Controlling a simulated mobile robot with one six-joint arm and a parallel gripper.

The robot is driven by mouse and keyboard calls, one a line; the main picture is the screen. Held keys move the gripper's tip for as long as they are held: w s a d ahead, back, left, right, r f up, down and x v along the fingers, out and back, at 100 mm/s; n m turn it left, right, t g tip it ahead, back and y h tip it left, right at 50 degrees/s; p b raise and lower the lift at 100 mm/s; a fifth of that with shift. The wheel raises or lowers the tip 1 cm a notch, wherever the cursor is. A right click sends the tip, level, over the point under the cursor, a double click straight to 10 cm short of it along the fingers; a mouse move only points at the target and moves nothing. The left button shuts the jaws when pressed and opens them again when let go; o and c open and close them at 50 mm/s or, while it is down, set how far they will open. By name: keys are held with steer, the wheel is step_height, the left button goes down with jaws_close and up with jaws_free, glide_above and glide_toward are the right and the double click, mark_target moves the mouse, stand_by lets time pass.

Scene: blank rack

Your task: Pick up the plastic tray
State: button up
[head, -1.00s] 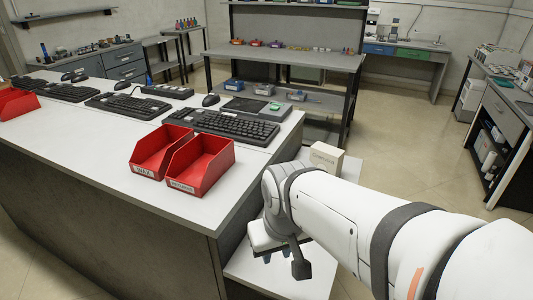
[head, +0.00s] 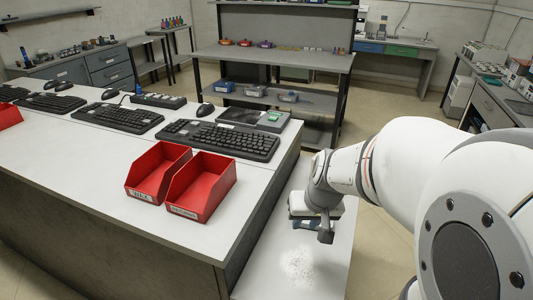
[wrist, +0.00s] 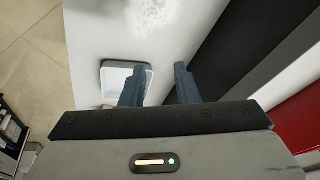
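A small white plastic tray (wrist: 112,76) with a raised rim lies on the white lower bench (wrist: 88,30) in the wrist view. My gripper (wrist: 159,68) is open, its two blue-grey fingers apart with nothing seen between them. The left finger overlaps the tray's right part in this view; I cannot tell whether it touches. The right finger is clear of the tray, over the bench. In the head view my gripper (head: 306,222) is low over the lower bench, and the tray cannot be made out there.
A patch of white granules (head: 298,266) lies on the lower bench, nearer than my gripper. The higher counter (head: 75,165) stands to the left, with two red bins (head: 205,185) near its edge and keyboards (head: 220,140) behind. Open floor lies right of the bench.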

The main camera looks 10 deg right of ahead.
steer(key=w+d+f+m+t+h+p, duration=0.1)
steer(key=w+d+f+m+p, duration=0.2)
steer(key=d, duration=0.4)
steer(key=w+d+f+m+h+p, duration=0.1)
steer(key=w+d+f, duration=0.1)
steer(key=w+d, duration=0.35)
steer(key=b+x, duration=0.1)
steer(key=x, duration=0.1)
steer(key=b+x, duration=0.1)
steer(key=x, duration=0.2)
steer(key=b+x, duration=0.1)
steer(key=x, duration=0.1)
steer(key=shift+s+d+f, duration=0.2)
steer(key=shift+d+f, duration=0.2)
steer(key=shift+f, duration=0.1)
steer(key=shift+s, duration=0.1)
jaws_close()
